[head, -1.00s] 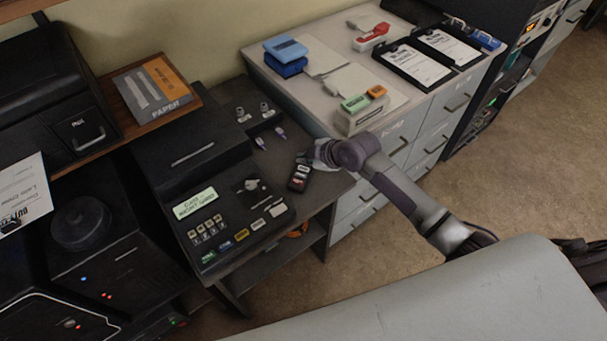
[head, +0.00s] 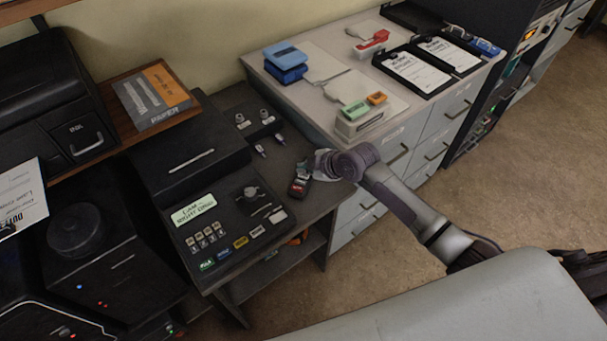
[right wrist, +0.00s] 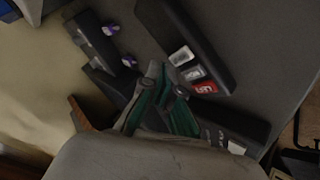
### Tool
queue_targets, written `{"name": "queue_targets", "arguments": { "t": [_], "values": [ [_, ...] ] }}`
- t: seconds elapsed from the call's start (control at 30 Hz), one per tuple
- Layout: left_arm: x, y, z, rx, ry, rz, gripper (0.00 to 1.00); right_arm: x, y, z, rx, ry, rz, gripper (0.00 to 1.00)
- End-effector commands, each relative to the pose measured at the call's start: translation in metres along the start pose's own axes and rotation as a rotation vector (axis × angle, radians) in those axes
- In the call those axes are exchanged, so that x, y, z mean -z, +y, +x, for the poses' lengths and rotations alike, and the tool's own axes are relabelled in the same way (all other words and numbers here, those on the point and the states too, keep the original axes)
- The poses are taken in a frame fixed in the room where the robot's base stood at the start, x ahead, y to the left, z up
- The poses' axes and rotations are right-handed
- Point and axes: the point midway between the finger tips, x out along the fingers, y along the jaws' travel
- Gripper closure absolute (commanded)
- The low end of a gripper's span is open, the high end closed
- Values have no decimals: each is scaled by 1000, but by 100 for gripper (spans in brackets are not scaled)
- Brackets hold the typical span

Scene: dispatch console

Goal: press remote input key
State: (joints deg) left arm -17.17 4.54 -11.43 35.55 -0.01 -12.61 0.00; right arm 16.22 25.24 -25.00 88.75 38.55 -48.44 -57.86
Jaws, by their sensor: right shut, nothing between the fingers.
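The remote, a small black handset (head: 300,185), lies on the dark desk to the right of the console (head: 230,200). My right gripper (head: 307,168) is at the remote's far end in the head view. In the right wrist view the right gripper (right wrist: 168,80) is shut and empty, its tips beside the keys. I cannot tell whether they touch a key. My left gripper is not in view.
A light cabinet (head: 340,105) with staplers and clipboards stands to the right. The console's display (head: 194,210) is lit.

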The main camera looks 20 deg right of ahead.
Motion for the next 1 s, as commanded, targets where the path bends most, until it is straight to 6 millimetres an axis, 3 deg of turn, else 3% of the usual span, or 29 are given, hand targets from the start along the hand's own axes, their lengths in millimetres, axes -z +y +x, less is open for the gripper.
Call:
{"name": "queue_targets", "arguments": {
  "t": [1.0],
  "values": [
    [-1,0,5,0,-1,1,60,-4,-4,6,0,0,0,100]
  ]
}}
